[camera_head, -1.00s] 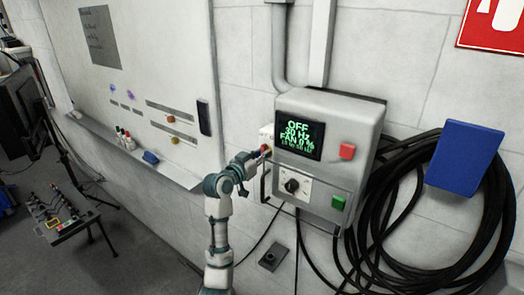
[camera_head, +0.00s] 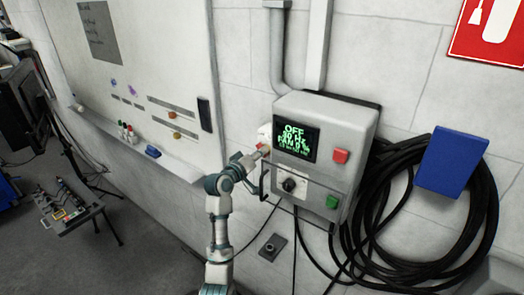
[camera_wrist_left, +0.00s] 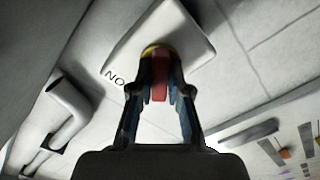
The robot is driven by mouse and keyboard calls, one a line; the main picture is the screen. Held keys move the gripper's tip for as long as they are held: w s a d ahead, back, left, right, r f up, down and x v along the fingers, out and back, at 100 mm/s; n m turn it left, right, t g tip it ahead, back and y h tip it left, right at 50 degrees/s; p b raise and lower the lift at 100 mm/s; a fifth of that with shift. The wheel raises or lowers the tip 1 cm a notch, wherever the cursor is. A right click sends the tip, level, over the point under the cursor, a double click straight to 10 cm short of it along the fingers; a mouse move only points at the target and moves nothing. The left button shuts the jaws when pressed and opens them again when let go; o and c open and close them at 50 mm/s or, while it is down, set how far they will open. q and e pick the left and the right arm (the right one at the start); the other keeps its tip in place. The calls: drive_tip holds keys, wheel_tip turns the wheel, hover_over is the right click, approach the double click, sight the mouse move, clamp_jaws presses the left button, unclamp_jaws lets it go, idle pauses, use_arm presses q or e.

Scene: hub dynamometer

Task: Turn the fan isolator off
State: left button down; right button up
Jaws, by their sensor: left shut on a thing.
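The fan isolator (camera_head: 265,132) is a white box on the wall, at the left side of the grey control box (camera_head: 323,112). In the left wrist view the isolator plate (camera_wrist_left: 190,38) carries a yellow round base and a red handle (camera_wrist_left: 160,78). The fingers hide part of the base. My right gripper is out of view.
The control box has a display (camera_head: 297,138) reading OFF, a red button (camera_head: 340,156), a green button (camera_head: 333,201) and a black knob (camera_head: 289,185). Black cable coils (camera_head: 400,265) and a blue panel (camera_head: 452,162) are to the right. A whiteboard (camera_head: 150,60) is to the left.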

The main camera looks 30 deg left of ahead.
use_arm(q)
drive_tip(key=shift+s+a+r+n, duration=0.1)
drive_tip(key=shift+a+r+n, duration=0.1)
drive_tip(key=shift+r+n, duration=0.15)
drive_tip(key=c, duration=1.3)
unclamp_jaws()
drive_tip(key=shift+o, duration=0.9)
drive_tip(key=shift+s+a+f, duration=0.15)
drive_tip(key=shift+f, duration=0.1)
drive_tip(key=s+a, duration=0.1)
drive_tip(key=s, duration=1)
drive_tip(key=shift+s, duration=0.4)
drive_tip(key=shift+f, duration=0.1)
